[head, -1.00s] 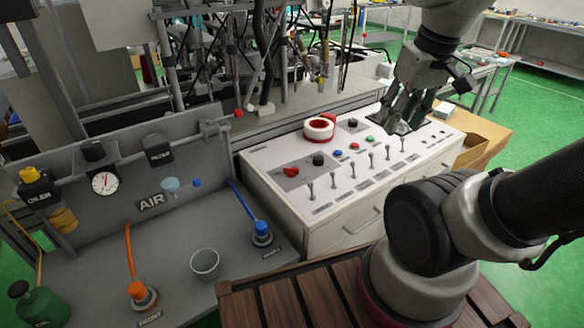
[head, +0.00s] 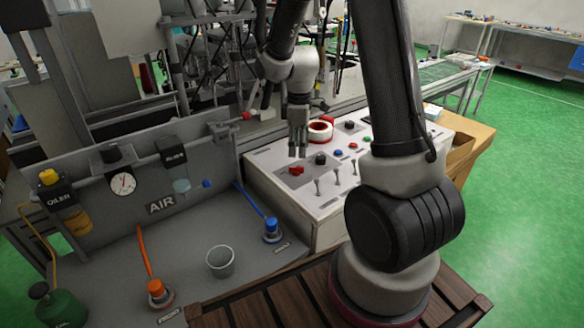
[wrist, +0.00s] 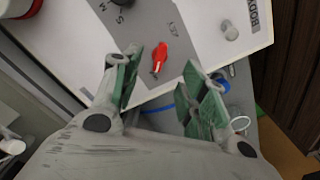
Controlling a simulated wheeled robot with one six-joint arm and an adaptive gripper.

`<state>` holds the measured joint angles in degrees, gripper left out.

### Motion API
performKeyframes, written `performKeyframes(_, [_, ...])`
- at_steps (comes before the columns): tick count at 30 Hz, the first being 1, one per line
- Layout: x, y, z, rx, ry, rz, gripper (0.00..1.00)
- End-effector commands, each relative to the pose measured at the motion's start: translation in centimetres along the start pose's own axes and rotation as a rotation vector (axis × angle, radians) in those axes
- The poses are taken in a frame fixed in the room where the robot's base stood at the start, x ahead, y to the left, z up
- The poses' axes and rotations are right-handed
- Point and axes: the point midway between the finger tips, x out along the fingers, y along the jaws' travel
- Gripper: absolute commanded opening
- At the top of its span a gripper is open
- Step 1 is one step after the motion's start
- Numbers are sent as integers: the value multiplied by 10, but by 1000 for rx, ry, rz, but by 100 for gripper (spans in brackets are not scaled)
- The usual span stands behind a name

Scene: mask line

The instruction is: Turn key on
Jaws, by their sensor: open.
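A red key-like switch (head: 296,170) sits on a grey plate at the near left of the white control panel (head: 275,182). In the wrist view the red switch (wrist: 165,53) shows a small metal part at one end. My gripper (head: 298,150) points down just above it in the head view. In the wrist view my gripper (wrist: 163,62) has its two green-padded fingers apart, with the red switch showing beyond and between their tips. The fingers appear clear of it. Nothing is held.
A black knob (head: 321,158) and upright metal toggle levers (head: 318,186) stand close to the red switch. A red-and-white ring (head: 320,131) sits farther back. A grey air station with a blue-capped fitting (head: 271,226) and an empty cup (head: 220,262) lies to the left.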

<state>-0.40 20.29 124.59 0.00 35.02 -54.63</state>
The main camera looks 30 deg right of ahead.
Motion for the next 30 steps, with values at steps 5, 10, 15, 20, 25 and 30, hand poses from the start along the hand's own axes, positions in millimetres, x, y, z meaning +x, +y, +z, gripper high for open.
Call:
performKeyframes(5, [20,-1,1,-21,-3,-5,43])
performKeyframes(10, [50,-1,1,-19,-3,-4,43])
performKeyframes(15, [70,-1,1,-18,-2,-3,43])
performKeyframes(20, [77,-1,1,-18,-1,-2,43])
performKeyframes(25, [77,-1,1,-18,-1,-1,43])
performKeyframes(30, [77,-1,1,-18,-1,-1,17])
